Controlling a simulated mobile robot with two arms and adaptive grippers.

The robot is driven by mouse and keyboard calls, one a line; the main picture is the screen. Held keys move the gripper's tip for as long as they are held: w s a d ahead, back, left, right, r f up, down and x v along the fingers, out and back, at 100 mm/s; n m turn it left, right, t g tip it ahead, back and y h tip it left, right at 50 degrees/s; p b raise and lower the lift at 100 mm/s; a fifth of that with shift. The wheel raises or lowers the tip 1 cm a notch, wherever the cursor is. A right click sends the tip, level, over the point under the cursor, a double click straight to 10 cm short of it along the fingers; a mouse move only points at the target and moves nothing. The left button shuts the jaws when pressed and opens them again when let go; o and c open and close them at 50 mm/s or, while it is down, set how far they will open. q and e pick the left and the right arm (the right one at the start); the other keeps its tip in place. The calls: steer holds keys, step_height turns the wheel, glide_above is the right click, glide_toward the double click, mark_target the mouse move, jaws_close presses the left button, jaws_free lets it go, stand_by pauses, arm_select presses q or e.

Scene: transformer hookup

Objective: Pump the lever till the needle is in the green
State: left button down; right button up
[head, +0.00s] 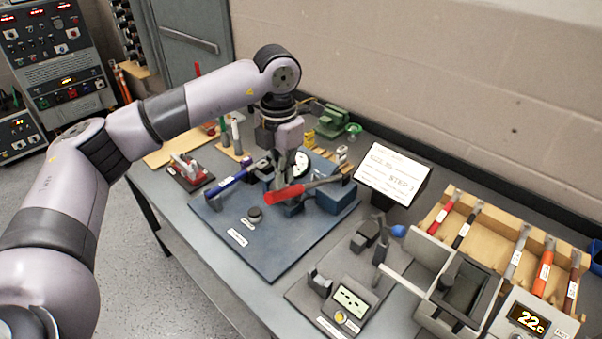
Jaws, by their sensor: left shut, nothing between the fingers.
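The lever (284,195) has a red grip on a dark rod and sits over the blue pump base plate (262,248). My left gripper (281,180) is shut and empty, pointing down. Its fingertips are at the red grip in the picture; I cannot tell whether they touch it. A round white gauge (301,164) stands just behind the gripper and is partly hidden by it. Its needle and green zone are too small to read. A dark blue block (338,197) sits under the lever's rod. My right gripper is not in view.
A blue-handled part (228,184) lies left of the lever, and a black knob (255,214) is on the plate. A white sign (393,174) stands to the right.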

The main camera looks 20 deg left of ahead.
arm_select(q)
step_height(320, 180, down, 12)
steer(key=b, duration=0.9)
step_height(320, 180, up, 12)
steer(key=p, duration=0.7)
steer(key=shift+p, duration=0.4)
steer(key=shift+w, duration=0.1)
step_height(320, 180, down, 12)
steer(key=b, duration=0.9)
step_height(320, 180, up, 12)
steer(key=p, duration=0.8)
steer(key=shift+a, duration=0.1)
